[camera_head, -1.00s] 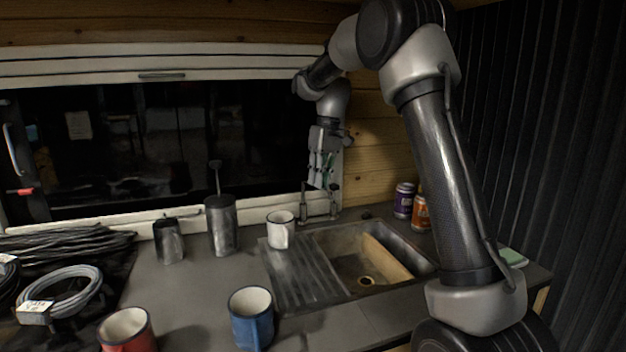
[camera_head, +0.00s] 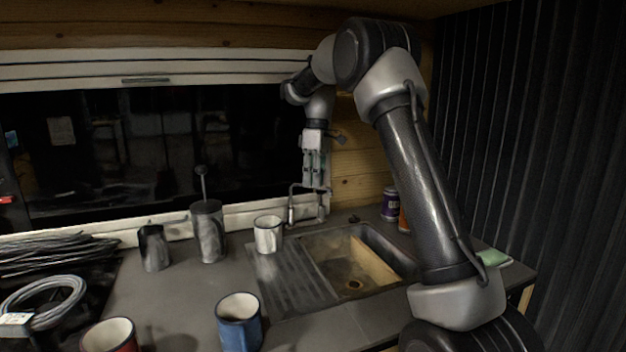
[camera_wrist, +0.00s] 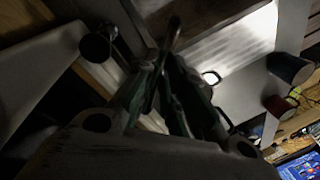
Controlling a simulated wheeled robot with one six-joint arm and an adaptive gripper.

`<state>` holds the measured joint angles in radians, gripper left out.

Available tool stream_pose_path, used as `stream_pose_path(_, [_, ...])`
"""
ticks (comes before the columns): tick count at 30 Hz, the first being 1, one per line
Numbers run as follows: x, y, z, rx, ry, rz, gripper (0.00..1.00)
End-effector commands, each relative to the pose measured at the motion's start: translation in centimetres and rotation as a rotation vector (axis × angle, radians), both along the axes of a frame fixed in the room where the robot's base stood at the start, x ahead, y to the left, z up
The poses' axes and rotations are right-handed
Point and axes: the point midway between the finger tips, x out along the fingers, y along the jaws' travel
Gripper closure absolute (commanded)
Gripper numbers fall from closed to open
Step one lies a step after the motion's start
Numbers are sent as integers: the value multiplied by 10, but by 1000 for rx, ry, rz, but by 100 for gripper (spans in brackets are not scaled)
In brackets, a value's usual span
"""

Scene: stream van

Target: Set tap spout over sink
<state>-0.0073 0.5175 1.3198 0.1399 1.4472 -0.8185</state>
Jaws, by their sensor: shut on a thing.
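The metal tap (camera_head: 291,208) stands behind the sink, near the back left corner of the basin (camera_head: 345,262). Its thin spout runs sideways at the top, roughly along the window sill, and an upright shows at each end. My gripper (camera_head: 315,183) points down from above and is shut on the spout, near its right part. In the wrist view my gripper (camera_wrist: 168,85) has a dark rod, seemingly the spout (camera_wrist: 173,32), between its green-edged fingers. The exact contact is dark and partly hidden.
A white mug (camera_head: 268,234) stands left of the tap by the draining board (camera_head: 285,278). A dark canister (camera_head: 208,232) and a blue mug (camera_head: 238,325) are farther left and nearer. A purple can (camera_head: 390,204) stands right of the tap. The window sill runs close behind.

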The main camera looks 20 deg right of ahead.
Motion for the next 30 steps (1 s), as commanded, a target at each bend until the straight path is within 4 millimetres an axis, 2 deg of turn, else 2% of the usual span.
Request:
stream_pose_path(9, [1, 0, 1, -2, -4, 5, 100])
stream_pose_path(10, [1, 0, 1, -2, -4, 5, 83])
stream_pose_path(12, [1, -1, 0, -2, -3, 4, 71])
stream_pose_path(13, [1, 0, 0, -2, -3, 4, 67])
stream_pose_path(23, [1, 0, 3, -2, -2, 2, 67])
stream_pose_path(26, [1, 0, 13, -1, -5, 2, 67])
stream_pose_path(30, [2, 0, 40, -2, -5, 3, 67])
